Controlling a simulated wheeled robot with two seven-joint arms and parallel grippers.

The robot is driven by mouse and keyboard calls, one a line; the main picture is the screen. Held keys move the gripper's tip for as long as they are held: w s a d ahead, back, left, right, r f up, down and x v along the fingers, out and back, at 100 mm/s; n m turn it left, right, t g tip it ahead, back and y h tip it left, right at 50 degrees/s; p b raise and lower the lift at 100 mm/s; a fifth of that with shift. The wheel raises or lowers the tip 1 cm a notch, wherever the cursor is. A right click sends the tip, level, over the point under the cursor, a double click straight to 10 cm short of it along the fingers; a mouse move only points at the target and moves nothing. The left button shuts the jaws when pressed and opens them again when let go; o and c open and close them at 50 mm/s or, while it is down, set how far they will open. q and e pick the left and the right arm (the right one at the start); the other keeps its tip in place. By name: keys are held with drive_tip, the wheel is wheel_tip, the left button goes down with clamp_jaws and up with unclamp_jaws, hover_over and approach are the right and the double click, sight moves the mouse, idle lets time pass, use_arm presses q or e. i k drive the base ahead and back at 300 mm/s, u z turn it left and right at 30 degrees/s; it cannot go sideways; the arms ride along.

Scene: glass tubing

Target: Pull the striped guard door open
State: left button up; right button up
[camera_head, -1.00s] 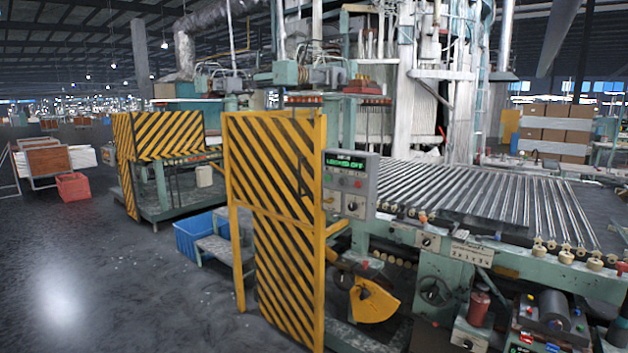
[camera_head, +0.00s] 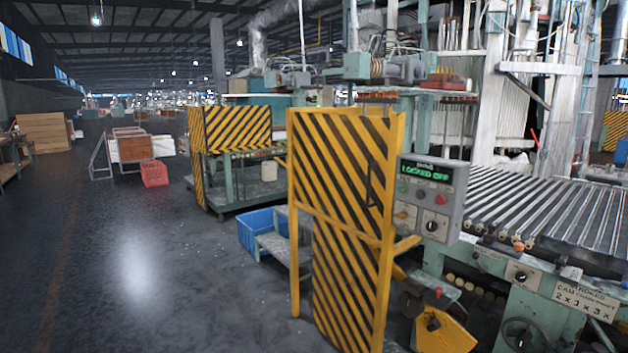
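The striped guard door (camera_head: 340,165) is a yellow panel with black diagonal stripes in a yellow frame, in the middle of the head view. It looks closed in its frame. A dark vertical handle (camera_head: 371,185) sits near its right edge. A second striped panel (camera_head: 348,285) is below it. A grey control box (camera_head: 432,199) with a green lit display, which seems to read "LOCKED OFF", is just right of the door. Neither of my grippers shows in the view.
Open floor (camera_head: 140,260) lies to the left. A blue bin (camera_head: 262,229) and a low bench (camera_head: 283,248) stand behind the guard on its left. A roller conveyor (camera_head: 545,210) runs to the right. Another striped guard (camera_head: 230,132) and a red crate (camera_head: 154,173) are farther back.

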sight(307, 171)
drive_tip(key=u, duration=0.35)
drive_tip(key=i, duration=0.8)
drive_tip(key=z, duration=0.5)
drive_tip(key=i, duration=0.8)
drive_tip(key=z, duration=0.7)
